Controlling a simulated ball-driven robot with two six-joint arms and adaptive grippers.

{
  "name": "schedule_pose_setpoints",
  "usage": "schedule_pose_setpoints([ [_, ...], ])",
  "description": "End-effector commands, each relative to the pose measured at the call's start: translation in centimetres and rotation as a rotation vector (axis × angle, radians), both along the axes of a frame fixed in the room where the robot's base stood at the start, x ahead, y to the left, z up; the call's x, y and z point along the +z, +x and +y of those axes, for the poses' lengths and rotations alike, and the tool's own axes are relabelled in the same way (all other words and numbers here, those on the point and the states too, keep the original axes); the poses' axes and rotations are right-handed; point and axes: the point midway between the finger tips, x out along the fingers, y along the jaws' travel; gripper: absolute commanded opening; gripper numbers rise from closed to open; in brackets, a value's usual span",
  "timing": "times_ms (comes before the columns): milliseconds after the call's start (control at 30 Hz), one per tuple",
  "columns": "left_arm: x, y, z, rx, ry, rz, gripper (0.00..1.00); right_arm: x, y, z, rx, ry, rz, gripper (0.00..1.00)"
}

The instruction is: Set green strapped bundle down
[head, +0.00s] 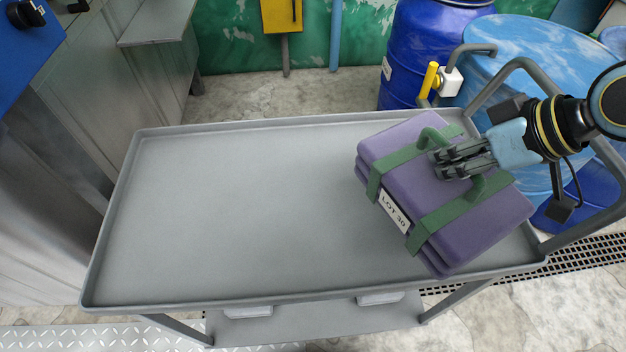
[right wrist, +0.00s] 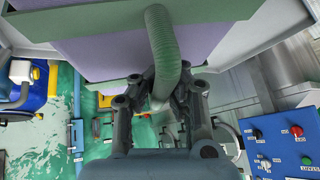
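The green strapped bundle (head: 455,215) is a stack of purple folded pieces with green straps, a green handle and a white "LOT 30" label. It is over the right part of the grey cart tray (head: 235,215), turned at an angle to the tray's edges. I cannot tell whether its underside touches the tray. My right gripper (head: 440,160) comes in from the right and is shut on the handle. In the right wrist view the green ribbed handle (right wrist: 163,45) runs down between the fingers (right wrist: 163,90). My left gripper is not in view.
The left and middle of the tray are bare inside a low raised rim. A grey tubular push handle (head: 590,225) stands at the cart's right end. Blue drums (head: 425,45) stand behind it. A grey metal cabinet (head: 70,130) is close on the left.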

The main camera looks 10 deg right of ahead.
Motion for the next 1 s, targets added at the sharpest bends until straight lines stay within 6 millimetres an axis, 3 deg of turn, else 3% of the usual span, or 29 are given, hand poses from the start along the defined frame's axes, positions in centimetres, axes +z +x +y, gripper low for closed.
schedule_pose_setpoints([
  [400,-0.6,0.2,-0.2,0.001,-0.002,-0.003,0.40,0.1,1.4,-4.5,-0.336,0.040,0.018,0.00],
  [533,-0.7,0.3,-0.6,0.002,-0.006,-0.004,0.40,0.2,1.7,-5.1,-0.392,0.052,0.017,0.00],
  [767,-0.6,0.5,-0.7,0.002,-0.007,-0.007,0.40,-0.2,2.4,-4.8,-0.403,0.057,0.018,0.00],
  [1000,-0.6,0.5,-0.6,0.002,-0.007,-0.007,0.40,-2.8,6.2,-2.1,-0.401,0.063,0.019,0.00],
])
